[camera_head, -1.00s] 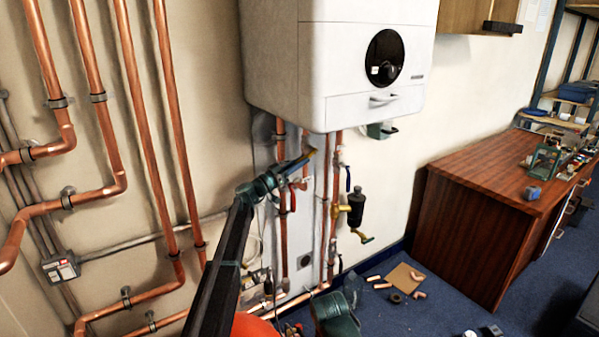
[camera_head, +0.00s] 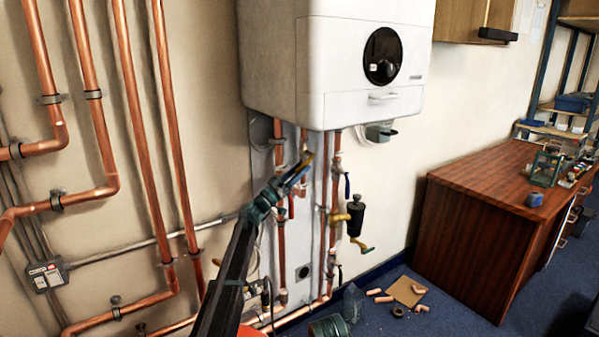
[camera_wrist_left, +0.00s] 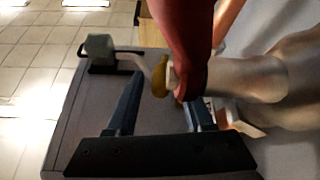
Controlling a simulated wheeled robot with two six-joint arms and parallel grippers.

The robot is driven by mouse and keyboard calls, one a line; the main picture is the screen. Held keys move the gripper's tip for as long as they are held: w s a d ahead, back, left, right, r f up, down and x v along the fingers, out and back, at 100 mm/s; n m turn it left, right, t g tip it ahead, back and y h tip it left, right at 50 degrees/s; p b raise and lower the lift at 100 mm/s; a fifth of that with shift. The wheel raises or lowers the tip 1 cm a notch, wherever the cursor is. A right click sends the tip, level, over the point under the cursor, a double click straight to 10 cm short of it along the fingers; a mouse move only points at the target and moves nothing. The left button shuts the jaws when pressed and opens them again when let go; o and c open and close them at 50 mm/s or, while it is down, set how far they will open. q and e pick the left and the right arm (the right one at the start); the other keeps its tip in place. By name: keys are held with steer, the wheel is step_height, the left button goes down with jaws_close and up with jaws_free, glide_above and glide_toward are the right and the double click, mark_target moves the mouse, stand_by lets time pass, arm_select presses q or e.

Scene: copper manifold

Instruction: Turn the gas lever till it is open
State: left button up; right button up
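My left gripper (camera_head: 303,168) is below the boiler's left underside, in front of the copper pipes. Its two fingers are apart and empty, as the left wrist view (camera_wrist_left: 163,110) also shows. No lever is labelled gas.
The white boiler (camera_head: 345,60) hangs directly above. Vertical copper pipes (camera_head: 175,130) run along the wall at left. A wooden cabinet (camera_head: 470,240) stands at right. Loose fittings and a brown sheet (camera_head: 407,291) lie on the blue floor.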

arm_select(q)
steer(key=b+v, duration=0.6)
steer(key=v, duration=0.8)
steer(key=shift+b, duration=0.3)
